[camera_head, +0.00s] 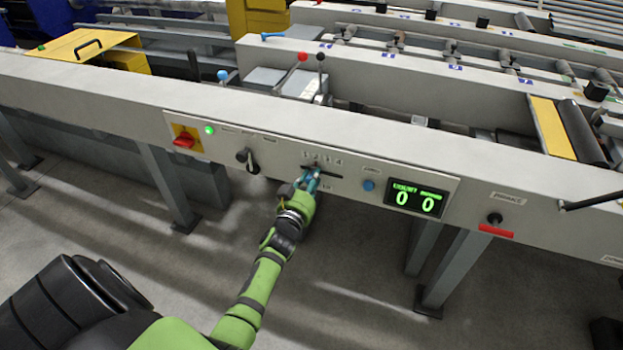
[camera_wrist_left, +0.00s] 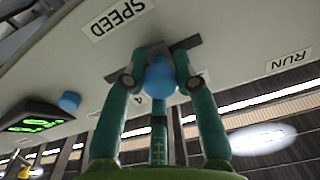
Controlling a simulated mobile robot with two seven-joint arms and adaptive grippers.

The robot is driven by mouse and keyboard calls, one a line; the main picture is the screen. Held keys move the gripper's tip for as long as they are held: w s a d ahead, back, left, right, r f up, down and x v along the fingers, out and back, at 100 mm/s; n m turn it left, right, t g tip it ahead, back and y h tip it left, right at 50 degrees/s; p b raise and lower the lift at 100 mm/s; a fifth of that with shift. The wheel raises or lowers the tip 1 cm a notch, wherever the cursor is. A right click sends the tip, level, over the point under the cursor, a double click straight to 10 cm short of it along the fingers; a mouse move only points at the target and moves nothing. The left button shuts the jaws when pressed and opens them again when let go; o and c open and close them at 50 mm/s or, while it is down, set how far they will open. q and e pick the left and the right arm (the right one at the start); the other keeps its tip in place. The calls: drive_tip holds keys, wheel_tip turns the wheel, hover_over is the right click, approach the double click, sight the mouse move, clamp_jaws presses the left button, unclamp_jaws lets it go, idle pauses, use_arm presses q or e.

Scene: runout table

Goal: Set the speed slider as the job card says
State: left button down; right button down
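The speed slider's panel scale with its slot (camera_head: 330,172) is on the front of the white beam, with small numbers above it. In the left wrist view the slider's blue knob (camera_wrist_left: 161,80) sits at the dark slot, near the SPEED label (camera_wrist_left: 118,18). My left gripper (camera_head: 309,178) is at the slot in the head view and hides most of the knob there. In the left wrist view the left gripper's (camera_wrist_left: 158,72) green fingers close in on both sides of the knob and seem to touch it. No job card can be made out. My right gripper is not in view.
Left of the slider are a red switch (camera_head: 185,139), a green lamp (camera_head: 209,130) and a black selector (camera_head: 247,158). To its right are a blue button (camera_head: 368,185) and a display (camera_head: 415,198) reading 0 and 0. Table legs stand below; the floor in front is clear.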

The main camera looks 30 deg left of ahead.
use_arm(q)
drive_tip(key=shift+r, duration=0.15)
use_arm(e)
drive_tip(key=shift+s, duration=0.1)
use_arm(q)
drive_tip(key=a, duration=0.3)
drive_tip(key=shift+s+a+r+p, duration=0.1)
drive_tip(key=shift+s+a+p, duration=0.1)
drive_tip(key=shift+s+p, duration=0.15)
drive_tip(key=shift+w+r, duration=0.1)
drive_tip(key=c, duration=1)
unclamp_jaws()
drive_tip(key=shift+a, duration=0.1)
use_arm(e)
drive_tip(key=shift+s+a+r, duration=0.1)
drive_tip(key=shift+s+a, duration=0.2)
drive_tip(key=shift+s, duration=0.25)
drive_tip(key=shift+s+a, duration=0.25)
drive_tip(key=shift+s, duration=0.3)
use_arm(q)
drive_tip(key=shift+f, duration=0.2)
approach(304, 167)
drive_tip(key=v, duration=0.5)
drive_tip(key=shift+s+a, duration=0.1)
drive_tip(key=shift+s, duration=0.25)
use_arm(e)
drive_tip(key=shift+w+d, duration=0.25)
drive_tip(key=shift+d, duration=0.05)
